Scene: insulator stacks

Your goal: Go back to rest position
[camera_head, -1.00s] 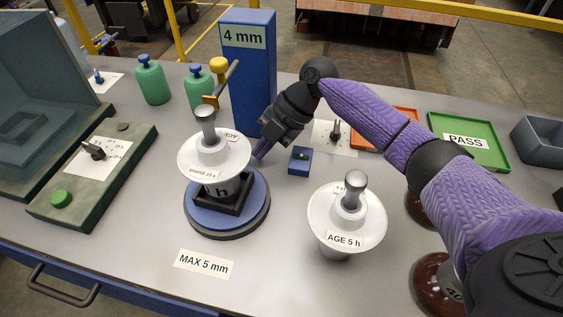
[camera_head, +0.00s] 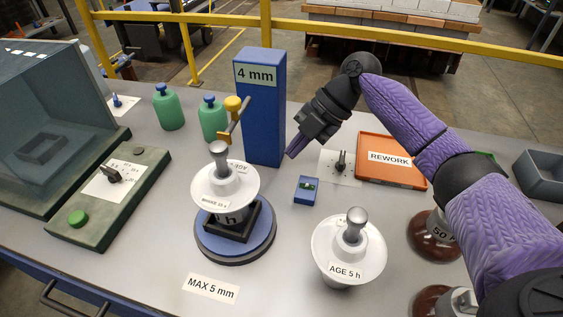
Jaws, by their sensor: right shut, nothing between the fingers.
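My right gripper (camera_head: 292,152) is shut and empty. It points down and to the left, above the table just right of the blue 4 mm post (camera_head: 260,110). My right arm comes in from the right edge. A white insulator (camera_head: 226,190) stands in the black square holder on the round blue turntable (camera_head: 262,238), apart from the gripper. A second white insulator (camera_head: 340,250) with an AGE 5 h label stands on the table to the right. My left gripper is not in view.
A small blue box (camera_head: 306,192), a dial plate (camera_head: 338,168) and the orange REWORK tray (camera_head: 390,182) lie near my right arm. Brown insulators (camera_head: 430,240) stand under it. Green bottles (camera_head: 168,108), a green control panel (camera_head: 100,205) and a glass-walled chamber (camera_head: 50,120) are left.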

